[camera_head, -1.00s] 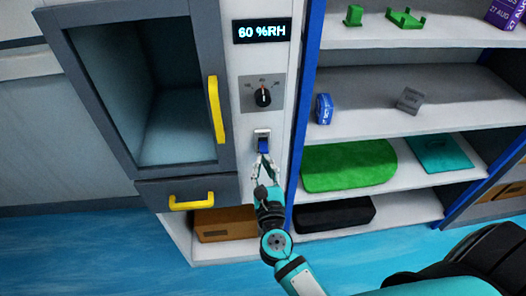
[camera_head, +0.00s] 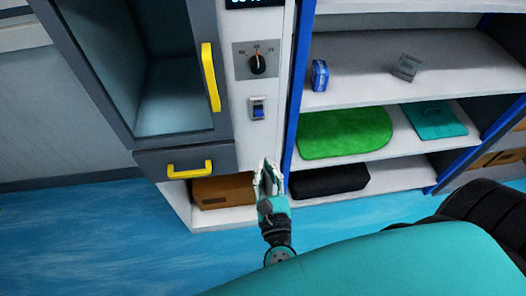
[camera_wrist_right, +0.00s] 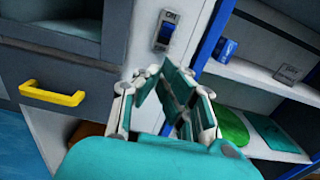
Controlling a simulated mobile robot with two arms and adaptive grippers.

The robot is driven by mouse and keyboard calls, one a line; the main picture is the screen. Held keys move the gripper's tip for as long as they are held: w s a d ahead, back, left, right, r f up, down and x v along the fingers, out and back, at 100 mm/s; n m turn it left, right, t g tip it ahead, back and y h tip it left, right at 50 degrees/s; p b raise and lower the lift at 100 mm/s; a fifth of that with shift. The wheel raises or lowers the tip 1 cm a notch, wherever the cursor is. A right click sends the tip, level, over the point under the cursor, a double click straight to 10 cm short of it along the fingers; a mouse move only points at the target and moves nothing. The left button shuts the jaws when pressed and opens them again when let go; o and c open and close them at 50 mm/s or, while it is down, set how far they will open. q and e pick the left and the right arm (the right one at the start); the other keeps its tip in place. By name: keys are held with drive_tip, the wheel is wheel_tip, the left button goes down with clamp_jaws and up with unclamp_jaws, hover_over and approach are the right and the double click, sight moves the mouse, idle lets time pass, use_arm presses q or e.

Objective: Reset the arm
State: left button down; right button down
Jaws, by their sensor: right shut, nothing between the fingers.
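My right arm shows from the bottom, with its right gripper (camera_head: 268,168) shut and empty in front of the white panel, below the blue rocker switch (camera_head: 258,110). A clear gap separates the fingertips from the switch. The right wrist view shows the gripper (camera_wrist_right: 158,73) close up, its fingertips drawn together with nothing between them. The switch also shows in that view (camera_wrist_right: 166,35), just above the fingertips, with the label ON over it. My left gripper is not in view.
A cabinet with yellow handles (camera_head: 210,78) stands at left, a dial (camera_head: 258,64) above the switch. The shelf at right holds a blue box (camera_head: 319,75), a grey block (camera_head: 406,67), a green mat (camera_head: 345,133) and a black case (camera_head: 330,180). Blue floor (camera_head: 80,235) is open at left.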

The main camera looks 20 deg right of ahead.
drive_tip(key=shift+s+a, duration=0.15)
drive_tip(key=shift+s, duration=0.35)
drive_tip(key=s+a+f+n+g+y, duration=0.2)
drive_tip(key=a+f+n+g+y, duration=0.15)
drive_tip(key=f+n, duration=1)
drive_tip(key=s+a+f+n+g+y, duration=0.2)
drive_tip(key=s+f+n+y, duration=0.15)
drive_tip(key=f+n, duration=1)
drive_tip(key=s+d+f+n+g+h, duration=0.1)
drive_tip(key=s+d+f+n+g, duration=0.4)
drive_tip(key=s+f, duration=0.7)
drive_tip(key=s+d+f+n+g+h, duration=0.1)
drive_tip(key=s+d+f+n+g, duration=0.5)
drive_tip(key=s+f, duration=0.5)
drive_tip(key=s+d+n, duration=0.1)
drive_tip(key=d+n, duration=0.1)
drive_tip(key=n, duration=0.1)
drive_tip(key=shift+s+f+n, duration=0.3)
drive_tip(key=shift+f+n, duration=0.05)
drive_tip(key=shift+n, duration=0.05)
